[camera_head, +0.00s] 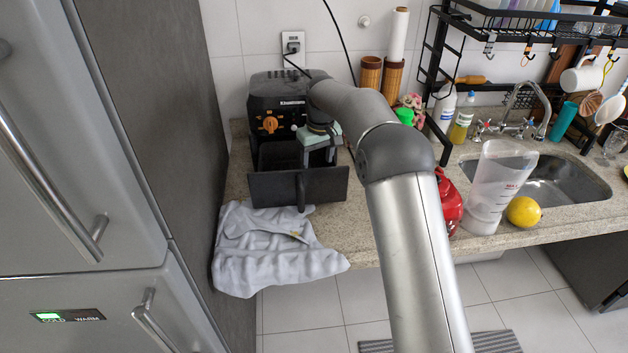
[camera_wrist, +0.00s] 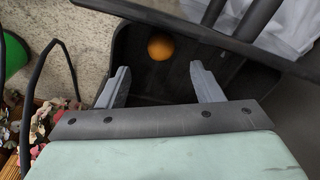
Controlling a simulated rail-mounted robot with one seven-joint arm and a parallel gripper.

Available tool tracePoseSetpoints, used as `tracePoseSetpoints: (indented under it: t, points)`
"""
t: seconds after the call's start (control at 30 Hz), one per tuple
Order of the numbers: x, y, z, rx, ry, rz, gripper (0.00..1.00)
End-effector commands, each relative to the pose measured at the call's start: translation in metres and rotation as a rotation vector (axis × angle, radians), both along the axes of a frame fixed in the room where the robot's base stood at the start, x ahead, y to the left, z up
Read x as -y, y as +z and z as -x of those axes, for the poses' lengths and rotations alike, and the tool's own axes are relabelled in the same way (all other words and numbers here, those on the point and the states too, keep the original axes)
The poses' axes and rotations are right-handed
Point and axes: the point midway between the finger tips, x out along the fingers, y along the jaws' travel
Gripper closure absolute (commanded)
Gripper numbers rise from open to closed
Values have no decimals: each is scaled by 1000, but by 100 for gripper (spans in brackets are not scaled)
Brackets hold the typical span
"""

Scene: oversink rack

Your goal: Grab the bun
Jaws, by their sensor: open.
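In the wrist view a small round orange-brown thing, which looks like the bun (camera_wrist: 160,47), lies in the dark air fryer drawer (camera_wrist: 140,28). My gripper (camera_wrist: 159,72) is open and empty, its two fingers spread over the drawer with the bun beyond the gap between the tips. The fingers do not appear to touch it. In the head view my gripper (camera_head: 320,152) is over the pulled-out drawer (camera_head: 330,185) of the black air fryer (camera_head: 277,95). The bun is hidden there behind the drawer front.
A grey cloth (camera_head: 270,250) lies on the counter in front of the drawer. A tall refrigerator (camera_head: 85,150) stands at the left. To the right are a red object (camera_head: 449,205), a clear pitcher (camera_head: 497,180), a yellow fruit (camera_head: 523,211) and the sink (camera_head: 565,185).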

Motion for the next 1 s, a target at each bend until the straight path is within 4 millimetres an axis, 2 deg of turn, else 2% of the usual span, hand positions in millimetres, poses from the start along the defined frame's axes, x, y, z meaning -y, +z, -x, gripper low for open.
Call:
tracePoseSetpoints:
  t: [0.1, 0.37, 0.6, 0.9, 0.93, 1.0]
  points:
    - [-1, -15, -1, -2, 0, 0, 40]
    - [-3, -34, -3, -2, 0, 0, 40]
    - [-5, -68, -6, 0, 0, 0, 40]
    - [-6, -75, -7, 2, 0, 0, 40]
    - [-6, -75, -7, 2, 0, 0, 46]
    - [-5, -75, -7, 2, 0, 0, 65]
